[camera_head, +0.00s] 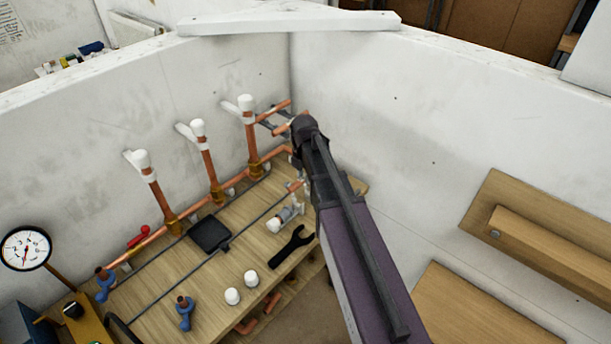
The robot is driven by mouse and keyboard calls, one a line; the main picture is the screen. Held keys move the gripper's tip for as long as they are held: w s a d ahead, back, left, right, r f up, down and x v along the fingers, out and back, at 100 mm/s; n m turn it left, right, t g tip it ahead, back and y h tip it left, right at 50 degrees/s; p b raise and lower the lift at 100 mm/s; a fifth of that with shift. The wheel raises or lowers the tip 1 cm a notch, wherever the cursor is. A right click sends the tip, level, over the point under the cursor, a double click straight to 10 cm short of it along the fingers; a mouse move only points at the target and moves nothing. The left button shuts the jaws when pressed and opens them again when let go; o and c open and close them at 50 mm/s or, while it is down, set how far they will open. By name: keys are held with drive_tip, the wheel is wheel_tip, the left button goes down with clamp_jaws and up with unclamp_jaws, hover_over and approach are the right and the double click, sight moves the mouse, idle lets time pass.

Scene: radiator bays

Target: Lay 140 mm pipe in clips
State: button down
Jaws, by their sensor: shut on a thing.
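My gripper (272,121) is at the far right of the bench, near the back corner, and my arm hides part of it. It is shut on a short copper pipe (284,128), held above the bench level. Another copper piece (276,108) shows just behind the fingers; I cannot tell whether it is part of the same pipe. A copper run (155,236) lies along the wall, with three white-capped risers (207,165) standing from it. Small pale clips sit along this run; those by the gripper are too small or hidden to make out.
The wooden bench (185,265) carries a black pad (209,234), a black open-ended wrench (291,246), white caps (232,296), a white-and-grey valve (285,217) and blue-handled fittings (185,311). A pressure gauge (25,249) stands at left. White walls close in behind and at right.

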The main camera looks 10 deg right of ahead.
drive_tip(key=shift+f+b, duration=1.9)
drive_tip(key=shift+f, duration=0.15)
drive_tip(key=shift+f+b, duration=2.15)
idle(1.0)
drive_tip(key=shift+c, duration=2.2)
unclamp_jaws()
drive_tip(key=shift+s+r, duration=0.1)
drive_tip(key=shift+s, duration=0.05)
